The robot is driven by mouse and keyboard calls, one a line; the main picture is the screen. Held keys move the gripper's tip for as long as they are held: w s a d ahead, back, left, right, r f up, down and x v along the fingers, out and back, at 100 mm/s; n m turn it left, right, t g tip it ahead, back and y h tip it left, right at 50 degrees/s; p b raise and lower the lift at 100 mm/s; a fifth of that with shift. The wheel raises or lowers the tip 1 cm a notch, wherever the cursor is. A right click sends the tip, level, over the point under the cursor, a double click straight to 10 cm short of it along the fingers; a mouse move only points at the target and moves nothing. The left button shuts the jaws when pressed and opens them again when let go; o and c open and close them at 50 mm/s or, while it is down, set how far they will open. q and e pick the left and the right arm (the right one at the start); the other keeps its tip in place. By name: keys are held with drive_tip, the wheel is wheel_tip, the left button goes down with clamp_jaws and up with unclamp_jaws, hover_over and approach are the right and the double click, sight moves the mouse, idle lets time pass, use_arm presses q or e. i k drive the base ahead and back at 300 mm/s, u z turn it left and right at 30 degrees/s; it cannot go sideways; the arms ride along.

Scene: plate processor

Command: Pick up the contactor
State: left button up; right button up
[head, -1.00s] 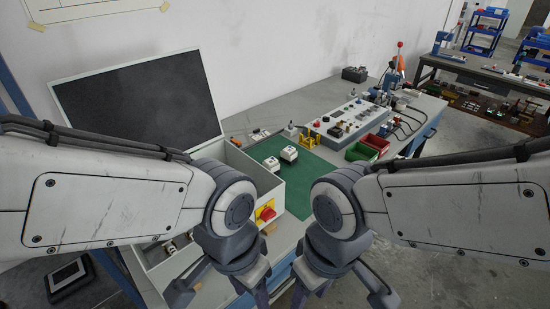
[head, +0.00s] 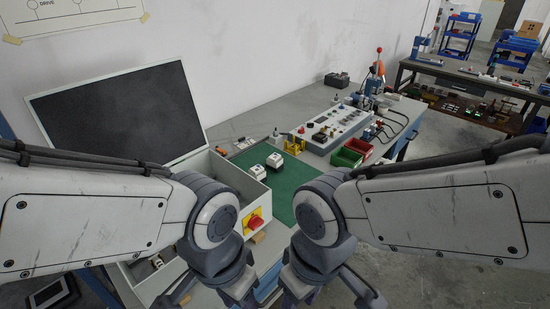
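Two small white block-shaped devices with dark parts, which look like contactors, sit on the green mat (head: 289,205). One device (head: 274,161) is farther back, and the other (head: 256,172) is in front of it, close to the grey box. I cannot tell whether they differ in kind. My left gripper (head: 219,299) is low in the head view, in front of the grey box, with its fingers spread and nothing visible between them. My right gripper (head: 330,300) is to its right, also spread and empty. Both are well short of the devices, and their tips are partly cut off.
A grey control box (head: 230,182) with a raised dark lid (head: 120,110) and a red stop knob (head: 255,221) stands at left. Behind the mat are a yellow stand (head: 293,145), a control panel (head: 337,127), and green (head: 346,157) and red (head: 359,147) bins. The mat's front is clear.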

sight(274, 163)
drive_tip(key=z, duration=1.35)
drive_tip(key=i, duration=3.25)
drive_tip(key=u, duration=4.5)
